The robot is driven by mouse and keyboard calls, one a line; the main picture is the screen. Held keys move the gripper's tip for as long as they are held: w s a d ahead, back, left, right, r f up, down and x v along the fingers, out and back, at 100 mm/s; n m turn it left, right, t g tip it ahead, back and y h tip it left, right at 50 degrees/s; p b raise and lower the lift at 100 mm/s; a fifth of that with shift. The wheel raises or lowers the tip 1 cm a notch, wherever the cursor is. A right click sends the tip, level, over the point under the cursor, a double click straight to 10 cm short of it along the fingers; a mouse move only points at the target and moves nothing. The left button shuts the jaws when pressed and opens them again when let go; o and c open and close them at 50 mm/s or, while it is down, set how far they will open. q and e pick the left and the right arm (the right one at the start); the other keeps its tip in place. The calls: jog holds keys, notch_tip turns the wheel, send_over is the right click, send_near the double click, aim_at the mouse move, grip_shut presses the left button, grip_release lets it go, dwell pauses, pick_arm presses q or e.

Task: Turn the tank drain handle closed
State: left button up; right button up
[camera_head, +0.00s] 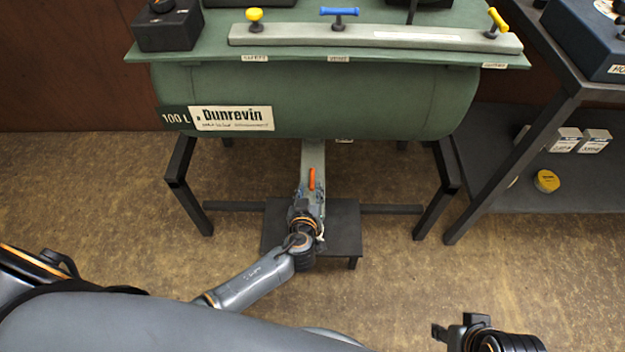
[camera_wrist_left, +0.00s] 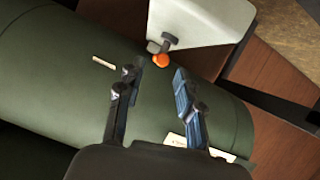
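The green tank (camera_head: 330,95) labelled Dunrevin lies across a dark frame. An orange drain handle (camera_head: 312,179) shows below it against a grey upright part. In the left wrist view the orange handle end (camera_wrist_left: 161,60) sits by a grey fitting near a pale panel. My left gripper (camera_head: 306,196) is below the tank, close to the handle. In the left wrist view its fingers (camera_wrist_left: 155,80) are apart with nothing between them, and the handle is just beyond the fingertips. My right gripper (camera_head: 456,332) is low at the right, away from the tank, its opening unclear.
A yellow knob (camera_head: 254,16), blue handle (camera_head: 339,13) and yellow lever (camera_head: 497,19) stand on a grey bar above the tank. A dark low platform (camera_head: 343,223) is under the tank. A shelf (camera_head: 560,190) stands at the right. The floor in front is clear.

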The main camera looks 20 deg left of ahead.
aim_at(311, 183)
pick_arm(q)
jog(key=b+x, duration=0.1)
jog(key=x, duration=0.5)
jog(key=shift+w+f, duration=0.1)
jog(key=shift+c, duration=0.2)
grip_shut()
